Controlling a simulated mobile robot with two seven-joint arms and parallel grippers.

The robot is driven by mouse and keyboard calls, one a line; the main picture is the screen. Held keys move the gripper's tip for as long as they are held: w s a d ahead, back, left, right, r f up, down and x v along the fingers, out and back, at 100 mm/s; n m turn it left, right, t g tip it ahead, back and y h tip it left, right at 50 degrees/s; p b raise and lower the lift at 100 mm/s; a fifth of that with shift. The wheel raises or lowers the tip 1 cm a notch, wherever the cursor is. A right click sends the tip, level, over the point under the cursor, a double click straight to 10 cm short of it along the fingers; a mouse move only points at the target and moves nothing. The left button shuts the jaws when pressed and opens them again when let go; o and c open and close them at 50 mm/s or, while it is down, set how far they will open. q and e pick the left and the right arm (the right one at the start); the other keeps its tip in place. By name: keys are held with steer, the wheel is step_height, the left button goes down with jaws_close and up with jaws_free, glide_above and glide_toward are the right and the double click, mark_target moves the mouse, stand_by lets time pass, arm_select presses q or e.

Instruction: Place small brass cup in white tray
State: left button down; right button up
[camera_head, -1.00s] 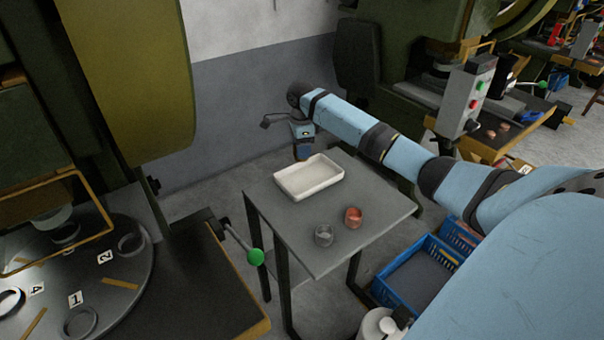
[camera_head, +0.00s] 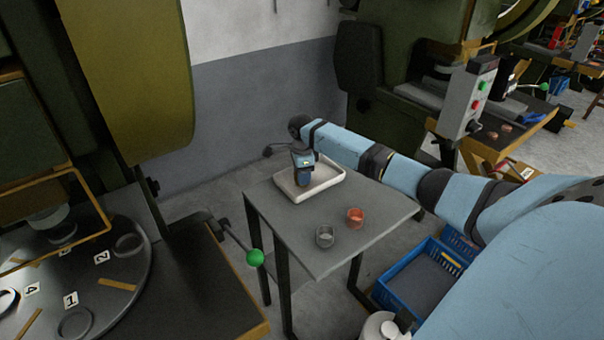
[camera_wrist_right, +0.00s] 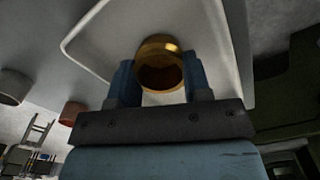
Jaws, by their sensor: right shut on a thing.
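The small brass cup (camera_wrist_right: 158,47) shows in the right wrist view, between the two blue fingers of my right gripper (camera_wrist_right: 160,80). The right gripper is shut on it. In the head view the right gripper (camera_head: 302,180) points down at the left part of the white tray (camera_head: 331,177), and the cup is hidden there. The tray also fills much of the wrist view (camera_wrist_right: 90,47) behind the cup. I cannot tell whether the cup touches the tray floor. My left gripper is not in view.
A grey cup (camera_head: 325,236) and a copper-coloured cup (camera_head: 355,217) stand on the grey table (camera_head: 290,229) in front of the tray. A lever with a green knob (camera_head: 255,257) sits near the table's left edge. Blue crates (camera_head: 418,280) lie on the floor at right.

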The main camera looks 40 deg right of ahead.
steer(key=shift+f, duration=0.1)
steer(key=o, duration=1)
step_height(320, 180, up, 12)
steer(key=shift+r+p, duration=0.15)
steer(key=shift+p, duration=0.95)
